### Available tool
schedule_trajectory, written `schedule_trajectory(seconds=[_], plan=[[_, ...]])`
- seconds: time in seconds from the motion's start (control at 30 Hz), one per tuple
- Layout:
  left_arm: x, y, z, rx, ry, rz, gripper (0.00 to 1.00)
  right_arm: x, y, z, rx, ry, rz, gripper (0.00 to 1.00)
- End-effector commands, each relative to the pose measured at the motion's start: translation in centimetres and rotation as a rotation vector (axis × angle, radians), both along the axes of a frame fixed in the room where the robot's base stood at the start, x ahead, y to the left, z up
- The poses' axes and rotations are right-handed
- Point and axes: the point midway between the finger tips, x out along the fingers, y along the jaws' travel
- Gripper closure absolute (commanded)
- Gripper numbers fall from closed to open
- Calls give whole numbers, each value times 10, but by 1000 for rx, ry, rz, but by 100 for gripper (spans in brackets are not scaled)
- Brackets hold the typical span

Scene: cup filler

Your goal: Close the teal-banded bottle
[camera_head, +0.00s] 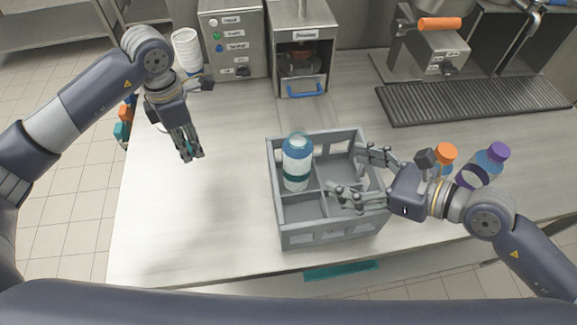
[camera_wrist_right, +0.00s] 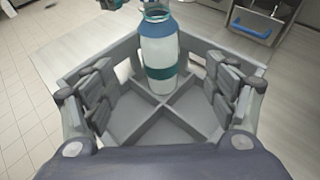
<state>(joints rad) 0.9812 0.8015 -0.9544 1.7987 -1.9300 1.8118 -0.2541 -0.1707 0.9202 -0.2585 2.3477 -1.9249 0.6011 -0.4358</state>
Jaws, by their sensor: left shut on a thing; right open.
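The teal-banded bottle (camera_head: 297,163) stands upright in the back-left compartment of the grey divided crate (camera_head: 318,235). It has a white body, a blue shoulder and a teal band; no solid cap shows on its glassy top. It also shows in the right wrist view (camera_wrist_right: 158,52), beyond my fingers. My left gripper (camera_head: 192,156) hangs over the counter left of the crate, fingers down and close together, on a small thing I cannot make out. My right gripper (camera_head: 350,172) is open and empty at the crate's right side, with its spread fingers (camera_wrist_right: 165,95) apart from the bottle.
An orange-capped bottle (camera_head: 445,153) and a purple-capped bottle (camera_head: 490,160) stand right of the crate, close to my right wrist. A stack of white cups (camera_head: 187,48), a button box (camera_head: 232,40) and a dispenser (camera_head: 303,50) line the back. The counter's left part is clear.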

Motion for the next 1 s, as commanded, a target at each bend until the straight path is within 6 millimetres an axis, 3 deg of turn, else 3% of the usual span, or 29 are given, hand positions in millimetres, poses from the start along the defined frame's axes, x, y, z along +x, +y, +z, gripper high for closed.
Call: schedule_trajectory(seconds=[0.53,1.0], plan=[[0,0,-2,0,-1,-1,74,3,3,-6,0,0,-1,21],[0,0,20,-1,0,-1,74,33,49,-28,1,0,0,21]])
